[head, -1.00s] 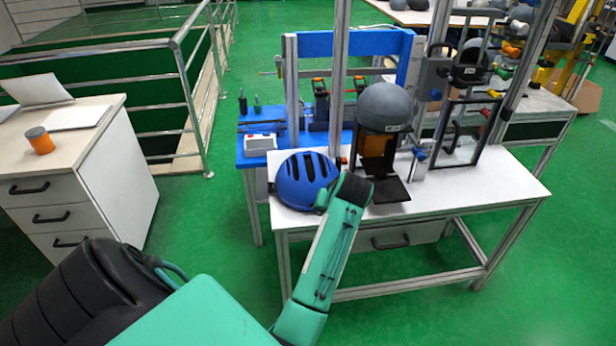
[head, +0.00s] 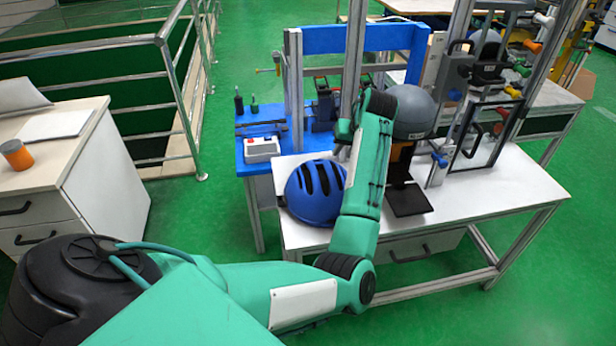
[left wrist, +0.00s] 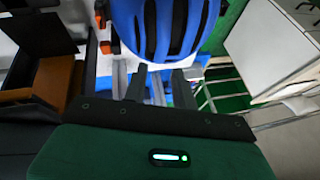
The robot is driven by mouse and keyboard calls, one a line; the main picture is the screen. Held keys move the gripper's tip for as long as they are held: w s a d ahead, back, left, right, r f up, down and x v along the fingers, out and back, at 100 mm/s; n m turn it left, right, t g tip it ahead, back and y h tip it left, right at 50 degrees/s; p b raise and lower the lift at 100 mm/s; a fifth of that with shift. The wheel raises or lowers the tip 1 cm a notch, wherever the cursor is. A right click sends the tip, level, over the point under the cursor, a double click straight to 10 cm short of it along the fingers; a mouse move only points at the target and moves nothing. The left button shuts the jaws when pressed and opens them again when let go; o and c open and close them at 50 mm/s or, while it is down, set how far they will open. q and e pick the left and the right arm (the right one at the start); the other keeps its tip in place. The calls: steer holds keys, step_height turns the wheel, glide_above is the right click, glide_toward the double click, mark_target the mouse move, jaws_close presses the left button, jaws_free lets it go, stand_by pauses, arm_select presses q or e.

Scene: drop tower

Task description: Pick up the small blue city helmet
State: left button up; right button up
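The blue city helmet (head: 315,192) with dark vent slots sits on the front left part of the white table (head: 480,195). In the left wrist view the helmet (left wrist: 165,25) fills the top middle, beyond the fingertips. My left gripper (head: 345,140) is raised above the table, just behind and right of the helmet, partly hidden by my own wrist. In the left wrist view its two dark fingers (left wrist: 160,80) stand apart with nothing between them. I cannot tell the exact gap to the helmet. My right gripper is not in view.
A drop tower with metal posts and a grey helmeted headform (head: 410,110) stands right of the gripper. A blue bench (head: 255,160) with a white control box (head: 262,148) is behind left. A drawer cabinet (head: 90,180) and railings stand at left. Green floor lies open between.

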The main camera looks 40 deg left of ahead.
mark_target(328, 167)
arm_select(q)
steer(key=x, duration=0.8)
steer(key=shift+w+a, duration=0.1)
steer(key=shift+a, duration=0.3)
steer(key=p+x, duration=0.1)
steer(key=x, duration=0.4)
steer(key=shift+a+f, duration=0.1)
steer(key=shift+f, duration=0.15)
steer(key=shift+r, duration=0.1)
jaws_close()
